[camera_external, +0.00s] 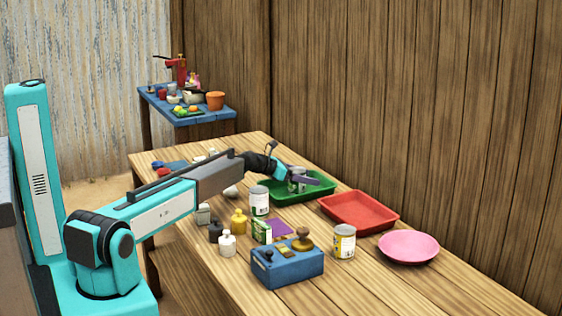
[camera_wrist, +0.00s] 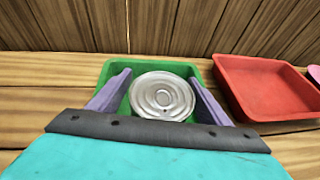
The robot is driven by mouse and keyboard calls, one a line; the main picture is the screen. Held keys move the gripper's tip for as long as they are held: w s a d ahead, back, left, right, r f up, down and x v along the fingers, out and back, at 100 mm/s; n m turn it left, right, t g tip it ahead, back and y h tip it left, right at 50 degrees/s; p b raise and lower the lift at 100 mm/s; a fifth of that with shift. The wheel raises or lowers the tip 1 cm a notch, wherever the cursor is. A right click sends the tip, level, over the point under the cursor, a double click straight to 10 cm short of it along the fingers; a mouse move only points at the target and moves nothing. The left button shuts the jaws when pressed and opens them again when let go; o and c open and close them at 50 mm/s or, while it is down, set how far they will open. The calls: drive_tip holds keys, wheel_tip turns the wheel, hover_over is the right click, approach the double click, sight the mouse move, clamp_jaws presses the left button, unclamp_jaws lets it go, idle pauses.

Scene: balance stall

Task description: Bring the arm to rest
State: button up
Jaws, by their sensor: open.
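My gripper (camera_external: 304,181) reaches out over the green tray (camera_external: 325,191) on the wooden table. In the wrist view its two purple fingers (camera_wrist: 160,95) are apart, one on each side of a can's round metal lid (camera_wrist: 162,97). The can (camera_external: 297,176) is in the green tray, which also shows in the wrist view (camera_wrist: 112,69), and is partly hidden by the fingers in the external view. Whether the fingers touch the can is not clear.
A red tray (camera_external: 358,211) lies just right of the green one. A pink plate (camera_external: 408,247) and a can (camera_external: 344,242) are nearer. A blue box (camera_external: 287,267), another can (camera_external: 259,201) and several bottles stand below my arm. The wooden wall (camera_external: 420,100) is close behind.

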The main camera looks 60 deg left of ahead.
drive_tip(key=shift+r, duration=1.45)
